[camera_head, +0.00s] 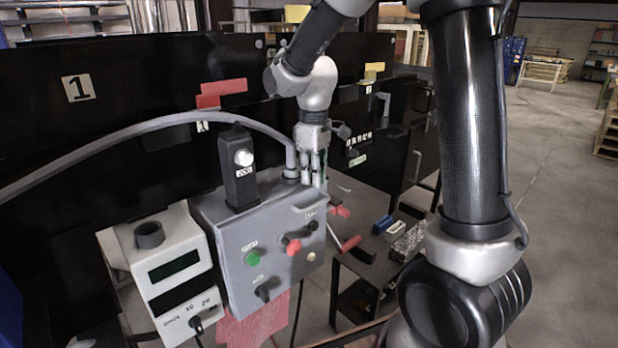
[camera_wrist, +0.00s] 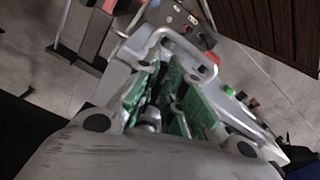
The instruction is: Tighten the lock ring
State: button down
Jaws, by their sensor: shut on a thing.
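The grey control box (camera_head: 265,240) stands at lower centre, with a green button, a red knob and black knobs on its front. A thick grey hose (camera_head: 150,126) arches in from the left and ends upright on the box top. The dark lock ring (camera_head: 291,174) sits around the hose's foot. My gripper (camera_head: 314,178) points down beside the hose end, over the box's back right corner. In the wrist view my gripper's green-padded fingers (camera_wrist: 168,98) are closed in around a grey part, which I take as the ring. Their contact is mostly hidden.
A black upright device (camera_head: 239,170) stands on the box top. A white meter (camera_head: 170,268) with a dark cup is at left. A grey handle (camera_wrist: 180,42) rises from the box near my fingers. Black panels stand behind. Small blue and white items lie at right.

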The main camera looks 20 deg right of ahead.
jog(key=n, duration=0.1)
jog(key=w+d+n, duration=0.1)
jog(key=shift+n, duration=0.3)
jog(key=shift+w+d+n, duration=0.2)
jog(key=shift+w+n, duration=0.15)
jog(key=shift+n, duration=0.3)
jog(key=shift+w+d+n, duration=0.15)
jog(key=shift+w+n, duration=0.2)
jog(key=shift+n, duration=0.3)
jog(key=c, duration=1.5)
grip_release()
notch_tip(320, 180, up, 12)
